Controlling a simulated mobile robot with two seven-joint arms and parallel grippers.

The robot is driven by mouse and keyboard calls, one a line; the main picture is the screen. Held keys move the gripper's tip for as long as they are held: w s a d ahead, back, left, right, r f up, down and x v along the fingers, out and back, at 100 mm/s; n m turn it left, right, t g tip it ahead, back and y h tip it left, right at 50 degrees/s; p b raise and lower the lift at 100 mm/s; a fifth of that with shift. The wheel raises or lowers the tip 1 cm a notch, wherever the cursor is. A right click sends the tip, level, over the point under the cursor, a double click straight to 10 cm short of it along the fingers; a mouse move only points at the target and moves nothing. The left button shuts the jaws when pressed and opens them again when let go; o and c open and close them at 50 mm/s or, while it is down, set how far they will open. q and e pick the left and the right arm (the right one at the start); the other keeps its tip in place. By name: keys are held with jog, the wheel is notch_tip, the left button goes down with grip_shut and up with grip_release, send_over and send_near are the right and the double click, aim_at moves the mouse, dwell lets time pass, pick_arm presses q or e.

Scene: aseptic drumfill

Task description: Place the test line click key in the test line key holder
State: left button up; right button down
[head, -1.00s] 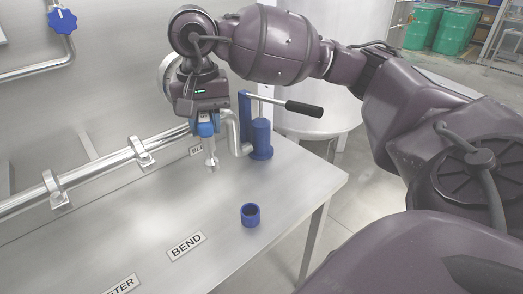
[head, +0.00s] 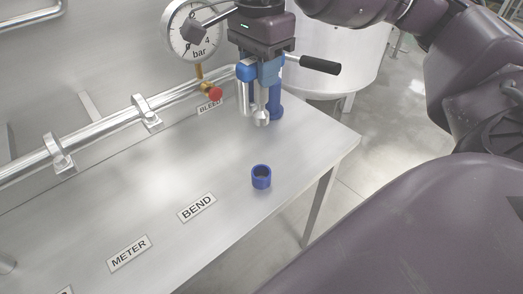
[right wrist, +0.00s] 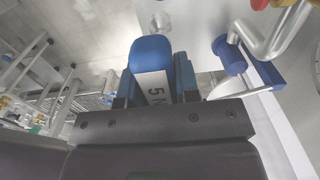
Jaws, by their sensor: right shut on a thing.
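The test line click key (head: 261,101) has a blue body and a grey metal tip pointing down. My right gripper (head: 260,70) is shut on its blue upper part and holds it upright above the bench. In the right wrist view the key's blue body (right wrist: 150,50) sits between the fingers, with a white label partly reading "5 N". The test line key holder (head: 261,177) is a small open blue cup on the bench. It looks empty, and the key's tip shows apart from it, farther back. My left gripper is not in view.
A blue post with a black-handled lever (head: 320,65) stands close behind the key. A pressure gauge (head: 192,32) and a red knob (head: 215,94) are at the back left. A steel pipe (head: 100,134) runs along the wall. The bench (head: 160,175) is clear around the cup.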

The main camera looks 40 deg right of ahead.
notch_tip(320, 180, down, 19)
jog(key=b, duration=0.2)
dwell(0.4)
jog(key=shift+f, duration=0.2)
jog(key=shift+f, duration=0.1)
jog(key=c, duration=0.9)
grip_release()
jog(key=shift+o, duration=0.3)
